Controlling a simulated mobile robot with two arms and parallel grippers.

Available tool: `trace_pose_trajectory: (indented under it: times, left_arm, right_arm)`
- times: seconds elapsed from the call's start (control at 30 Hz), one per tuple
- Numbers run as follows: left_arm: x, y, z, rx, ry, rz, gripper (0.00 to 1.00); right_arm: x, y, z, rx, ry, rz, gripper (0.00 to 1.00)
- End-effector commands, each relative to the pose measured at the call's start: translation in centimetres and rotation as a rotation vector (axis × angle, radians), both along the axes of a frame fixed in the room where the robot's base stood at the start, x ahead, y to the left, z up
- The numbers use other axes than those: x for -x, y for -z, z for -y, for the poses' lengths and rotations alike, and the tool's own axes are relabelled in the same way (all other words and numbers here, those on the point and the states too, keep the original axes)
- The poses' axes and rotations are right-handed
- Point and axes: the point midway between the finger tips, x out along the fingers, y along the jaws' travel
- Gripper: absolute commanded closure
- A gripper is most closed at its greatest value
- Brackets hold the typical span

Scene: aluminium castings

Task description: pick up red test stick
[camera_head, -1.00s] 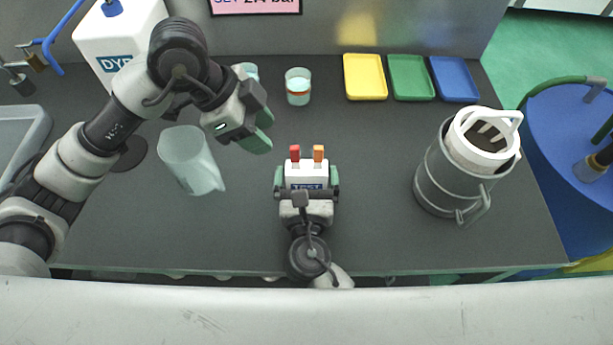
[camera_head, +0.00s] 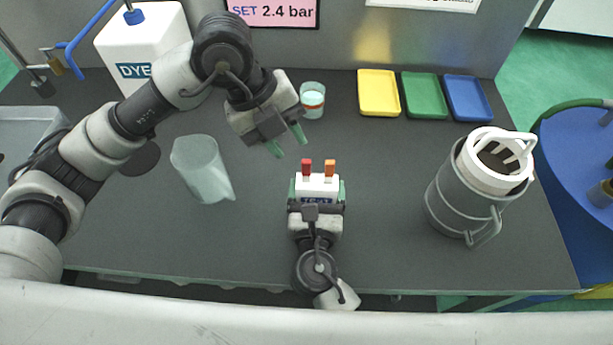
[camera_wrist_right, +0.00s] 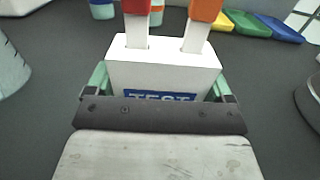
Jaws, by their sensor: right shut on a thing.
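The red test stick (camera_head: 306,168) stands upright in the left slot of a white block marked TEST (camera_head: 318,185). An orange stick (camera_head: 330,169) stands beside it on the right. In the right wrist view the red stick (camera_wrist_right: 136,20) shows a white shaft under its red top, which the frame edge cuts off. My right gripper (camera_head: 317,192) is shut on the TEST block, one green finger on each side. My left gripper (camera_head: 289,146) is above and a little left of the red stick, apart from it. Its green fingers are spread with nothing between them.
A clear beaker (camera_head: 201,168) lies left of the block. A small cup (camera_head: 312,100) stands behind my left gripper. Yellow (camera_head: 378,93), green (camera_head: 425,96) and blue (camera_head: 468,98) trays lie at the back right. A grey metal canister (camera_head: 458,205) stands at right.

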Motion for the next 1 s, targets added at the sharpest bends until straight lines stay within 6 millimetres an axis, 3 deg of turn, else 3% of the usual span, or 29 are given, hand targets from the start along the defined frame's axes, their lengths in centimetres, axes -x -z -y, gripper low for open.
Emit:
trace_pose_trajectory:
  times: [0.5, 1.0]
  left_arm:
    - [-0.1, -1.2, 1.7, -0.051, 1.054, 0.381, 0.69]
    - [-0.2, -2.3, 2.7, -0.046, 2.099, 0.633, 0.69]
  right_arm:
    - [0.0, 0.0, 0.0, 0.0, 0.0, 0.0, 0.41]
    - [0.0, 0.0, 0.0, 0.0, 0.0, 0.0, 0.41]
